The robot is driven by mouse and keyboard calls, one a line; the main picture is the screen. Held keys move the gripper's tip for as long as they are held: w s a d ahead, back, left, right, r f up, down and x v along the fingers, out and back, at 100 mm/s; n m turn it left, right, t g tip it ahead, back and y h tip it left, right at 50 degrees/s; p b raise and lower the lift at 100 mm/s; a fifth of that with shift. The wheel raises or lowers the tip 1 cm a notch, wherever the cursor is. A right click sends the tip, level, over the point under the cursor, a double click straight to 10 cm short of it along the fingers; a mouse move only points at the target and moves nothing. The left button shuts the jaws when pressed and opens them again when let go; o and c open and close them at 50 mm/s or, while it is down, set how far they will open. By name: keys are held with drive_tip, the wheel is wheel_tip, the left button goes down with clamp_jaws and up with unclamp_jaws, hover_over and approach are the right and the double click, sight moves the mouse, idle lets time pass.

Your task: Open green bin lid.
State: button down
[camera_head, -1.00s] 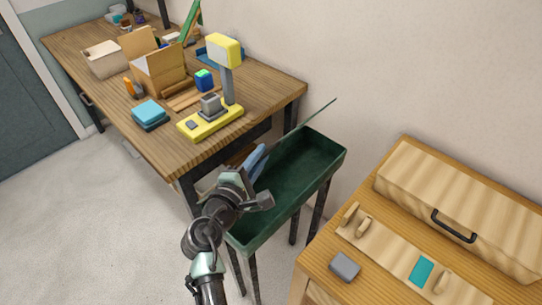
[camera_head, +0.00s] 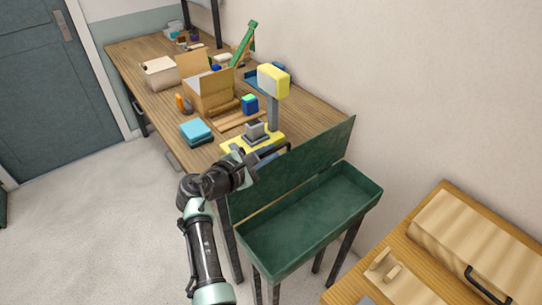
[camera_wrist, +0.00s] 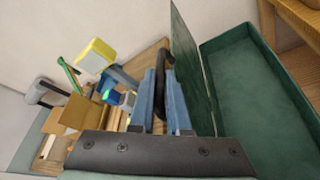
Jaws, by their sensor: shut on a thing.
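The green bin (camera_head: 262,262) stands on dark legs beside the wooden workbench, its empty inside showing. Its green lid (camera_head: 305,163) is raised, standing up along the bin's workbench side with its inner face visible. My gripper (camera_head: 270,155) is at the outer side of the lid, partly hidden behind it. In the wrist view, the blue fingers of my gripper (camera_wrist: 163,100) are shut on the black handle (camera_wrist: 166,68). The lid (camera_wrist: 192,62) shows nearly edge-on just right of the fingers, with the open bin (camera_wrist: 250,90) beyond it.
The workbench (camera_head: 150,85) holds a yellow device (camera_head: 272,80), a cardboard box (camera_head: 208,92) and a blue block (camera_head: 196,130) close to my gripper. A wooden cabinet (camera_head: 415,262) stands at lower right. The floor (camera_head: 100,190) at left is clear.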

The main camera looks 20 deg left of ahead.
drive_tip(key=shift+a, duration=0.1)
drive_tip(key=c, duration=1.2)
unclamp_jaws()
drive_tip(key=shift+o, duration=0.2)
drive_tip(key=shift+s, duration=0.15)
drive_tip(key=v, duration=1.2)
drive_tip(key=shift+s+b, duration=0.35)
drive_tip(key=shift+r, duration=0.15)
